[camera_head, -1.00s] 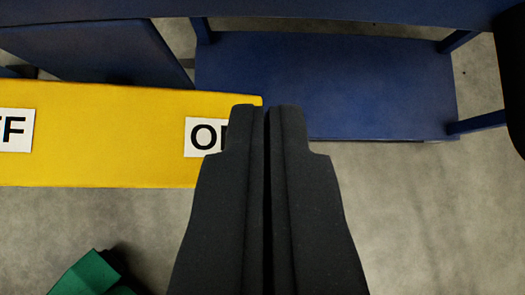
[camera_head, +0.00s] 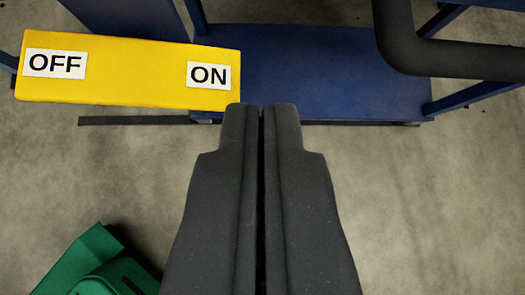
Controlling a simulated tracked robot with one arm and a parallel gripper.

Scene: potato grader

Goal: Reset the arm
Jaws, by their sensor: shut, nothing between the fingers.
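My gripper (camera_head: 261,106) is shut and empty in the lower middle of the view, pointing up the picture. Its fingertips overlap the front edge of a blue platform (camera_head: 310,75) in the picture. A yellow panel (camera_head: 135,85) lies to the upper left of the fingertips. It carries a white OFF label (camera_head: 54,63) on its left and a white ON label (camera_head: 209,75) on its right.
Blue frame bars (camera_head: 470,97) stand at the right. A thick dark bent tube (camera_head: 450,58) crosses the upper right. A green object (camera_head: 95,265) is at the lower left, partly cut off. Bare grey floor (camera_head: 430,210) shows at the right and left.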

